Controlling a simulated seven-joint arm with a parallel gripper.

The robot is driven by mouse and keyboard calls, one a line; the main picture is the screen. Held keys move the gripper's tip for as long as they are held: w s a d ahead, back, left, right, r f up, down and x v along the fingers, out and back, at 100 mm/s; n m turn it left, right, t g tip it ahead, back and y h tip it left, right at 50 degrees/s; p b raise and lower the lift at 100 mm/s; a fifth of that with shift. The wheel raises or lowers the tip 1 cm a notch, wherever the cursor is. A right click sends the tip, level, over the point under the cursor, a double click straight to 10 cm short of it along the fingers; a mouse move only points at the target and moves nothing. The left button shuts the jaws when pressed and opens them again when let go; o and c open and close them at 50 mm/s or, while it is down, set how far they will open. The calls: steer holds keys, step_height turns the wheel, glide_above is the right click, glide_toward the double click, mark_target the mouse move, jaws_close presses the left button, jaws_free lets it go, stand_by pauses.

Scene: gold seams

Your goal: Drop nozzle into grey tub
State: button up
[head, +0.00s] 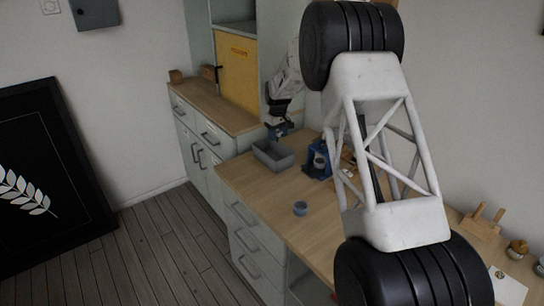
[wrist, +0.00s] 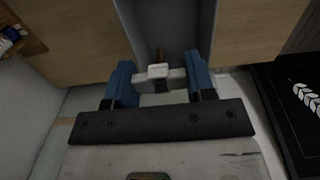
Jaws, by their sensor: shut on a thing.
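My gripper (head: 279,128) is at the back of the near counter, just above the grey tub (head: 268,156) or its far edge. In the wrist view my gripper (wrist: 159,66) has its two blue fingers shut on the nozzle (wrist: 158,72), a pale metal piece with a brownish tip pointing away. In the head view the nozzle is too small to make out. The tub is open-topped and rectangular; its floor is only partly visible. A grey recess shows behind the nozzle in the wrist view, but I cannot tell whether it is the tub.
A blue stand (head: 318,160) is to the right of the tub. A small blue-grey cup (head: 300,208) stands near the counter's front edge. A wooden holder (head: 484,222) is at the far right. My arm hides much of the counter; the wood in front of the tub is clear.

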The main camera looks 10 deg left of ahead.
mark_target(278, 144)
steer(key=shift+f, duration=0.15)
stand_by(0.3)
steer(key=shift+f, duration=2.85)
steer(key=o, duration=0.8)
steer(key=shift+r, duration=0.2)
steer(key=shift+w+r, duration=0.1)
steer(key=shift+r, duration=0.1)
steer(key=shift+a+r, duration=0.1)
steer(key=shift+r, duration=3.45)
